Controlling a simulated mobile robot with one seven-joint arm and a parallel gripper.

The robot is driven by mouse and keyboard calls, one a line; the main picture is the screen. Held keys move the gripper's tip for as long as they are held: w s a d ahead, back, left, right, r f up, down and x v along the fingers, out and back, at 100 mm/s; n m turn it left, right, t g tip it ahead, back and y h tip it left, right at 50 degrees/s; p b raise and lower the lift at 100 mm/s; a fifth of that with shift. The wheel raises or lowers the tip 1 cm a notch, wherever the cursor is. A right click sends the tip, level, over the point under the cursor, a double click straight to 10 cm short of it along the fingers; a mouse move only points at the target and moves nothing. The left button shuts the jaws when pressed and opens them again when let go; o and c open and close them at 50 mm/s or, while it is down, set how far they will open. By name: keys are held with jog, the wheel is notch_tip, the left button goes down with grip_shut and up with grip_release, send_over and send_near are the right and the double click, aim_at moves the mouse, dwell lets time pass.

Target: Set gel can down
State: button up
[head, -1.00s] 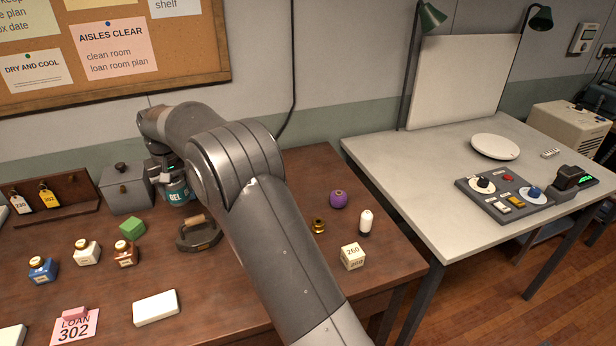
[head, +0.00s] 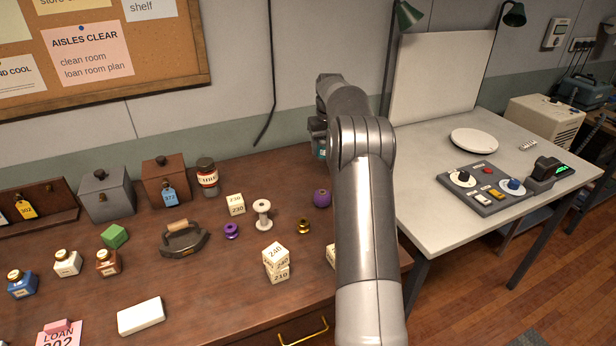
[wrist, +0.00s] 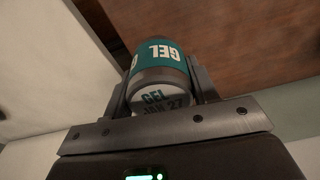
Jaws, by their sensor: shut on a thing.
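The gel can is a grey cylinder with a teal GEL label. In the wrist view the gel can (wrist: 160,62) sits between the two fingers of my gripper (wrist: 155,85), which is shut on it. Its end facing the camera reads GEL, JAN 27. In the head view only a teal sliver of the can (head: 321,149) shows beside my gripper (head: 318,130), near the back right end of the brown table (head: 215,290). My arm hides most of both. I cannot tell whether the can touches the table.
A white table (head: 425,190) with a control panel (head: 490,187) and a plate (head: 474,141) stands right of the brown table. A purple ball-like thing (head: 322,198), a white spool (head: 262,215) and number cubes (head: 276,262) are left of my arm. A labelled jar (head: 207,178) stands farther left.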

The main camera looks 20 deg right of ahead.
jog(key=s+d, duration=0.1)
jog(key=d, duration=0.4)
jog(key=w+a+f, duration=0.3)
jog(key=w+a, duration=0.1)
jog(key=w+a+f, duration=0.4)
jog(key=shift+f, duration=2)
jog(key=shift+f, duration=0.15)
jog(key=o, duration=1)
jog(key=shift+o, duration=0.2)
